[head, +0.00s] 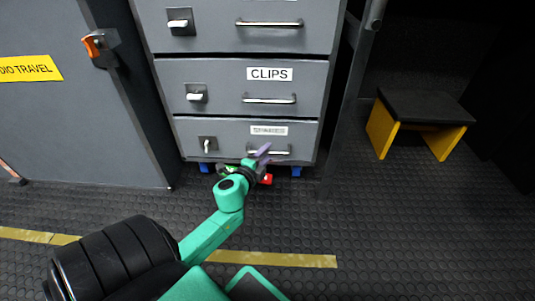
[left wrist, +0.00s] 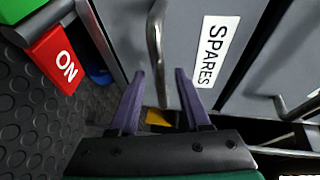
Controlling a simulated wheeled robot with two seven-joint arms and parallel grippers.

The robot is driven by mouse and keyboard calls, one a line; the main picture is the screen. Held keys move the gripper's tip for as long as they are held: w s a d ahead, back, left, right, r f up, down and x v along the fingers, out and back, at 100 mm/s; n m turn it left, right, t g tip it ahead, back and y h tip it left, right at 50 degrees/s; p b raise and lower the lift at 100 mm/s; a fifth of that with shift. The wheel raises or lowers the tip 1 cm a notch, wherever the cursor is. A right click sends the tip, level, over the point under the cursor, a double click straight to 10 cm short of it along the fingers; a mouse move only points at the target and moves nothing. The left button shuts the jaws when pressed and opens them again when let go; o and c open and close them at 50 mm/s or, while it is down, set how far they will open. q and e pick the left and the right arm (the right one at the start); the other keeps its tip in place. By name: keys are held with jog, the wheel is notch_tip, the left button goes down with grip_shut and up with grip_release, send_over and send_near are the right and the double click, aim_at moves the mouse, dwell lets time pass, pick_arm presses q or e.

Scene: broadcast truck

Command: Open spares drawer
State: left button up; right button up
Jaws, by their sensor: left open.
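The spares drawer (head: 230,136) is the lowest in the grey cabinet, and its front looks flush with the cabinet. Its SPARES label also shows in the left wrist view (left wrist: 217,50). Its bar handle (left wrist: 156,40) runs between and just beyond my left fingertips; part of it is hidden by the gripper in the head view. A small pale latch lever (head: 207,146) on the drawer's left points downward. My left gripper (head: 264,155) is open at the handle, with its purple fingers (left wrist: 160,76) one on each side of the handle's line. I cannot tell whether they touch it. My right gripper is not in view.
The CLIPS drawer (head: 225,92) above is shut, with its lever (head: 195,96) sideways. A red ON block (left wrist: 65,57) lies low beside the gripper. A black-topped yellow step (head: 425,107) stands right. The dark studded floor (head: 400,230) is clear in front.

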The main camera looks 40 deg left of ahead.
pick_arm(q)
jog(key=shift+w+a+f, duration=0.1)
jog(key=shift+w+a, duration=0.15)
jog(key=shift+w, duration=0.45)
grip_shut()
dwell(0.9)
